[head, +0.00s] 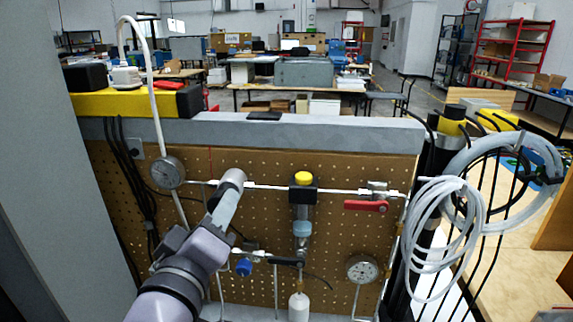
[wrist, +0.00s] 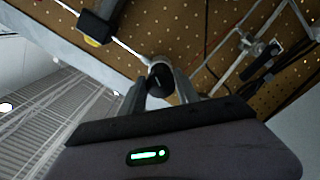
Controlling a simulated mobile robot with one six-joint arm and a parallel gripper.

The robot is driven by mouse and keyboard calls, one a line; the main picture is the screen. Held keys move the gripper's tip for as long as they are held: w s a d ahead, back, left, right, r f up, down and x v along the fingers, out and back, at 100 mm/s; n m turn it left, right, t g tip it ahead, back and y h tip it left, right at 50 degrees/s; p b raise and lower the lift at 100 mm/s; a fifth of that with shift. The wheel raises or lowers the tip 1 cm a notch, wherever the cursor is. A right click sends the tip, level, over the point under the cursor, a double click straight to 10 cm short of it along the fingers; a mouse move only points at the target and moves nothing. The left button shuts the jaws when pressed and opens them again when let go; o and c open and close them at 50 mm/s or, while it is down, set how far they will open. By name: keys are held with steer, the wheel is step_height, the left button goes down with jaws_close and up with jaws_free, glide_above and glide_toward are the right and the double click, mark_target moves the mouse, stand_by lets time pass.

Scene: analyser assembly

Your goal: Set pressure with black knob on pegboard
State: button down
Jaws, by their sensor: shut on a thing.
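The black knob (wrist: 160,82) sits on a pale round fitting in the pipe line on the brown pegboard (head: 330,230). In the wrist view my gripper (wrist: 161,84) has one finger on each side of the knob and is shut on it. A round pressure gauge (head: 167,172) is on the pegboard left of my arm. A second gauge (head: 362,268) is at the lower right. Their readings are too small to tell.
A yellow-capped black unit (head: 303,187), a red-handled valve (head: 366,206) and a blue knob (head: 244,267) are nearby on the board. Black cables (head: 130,165) hang at the left. Coiled clear tubing (head: 440,230) hangs at the right.

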steer(key=m, duration=1)
steer(key=shift+a+r, duration=0.1)
steer(key=shift+a, duration=0.1)
steer(key=shift+m, duration=0.5)
steer(key=c, duration=0.9)
jaws_free()
steer(key=shift+w, duration=0.1)
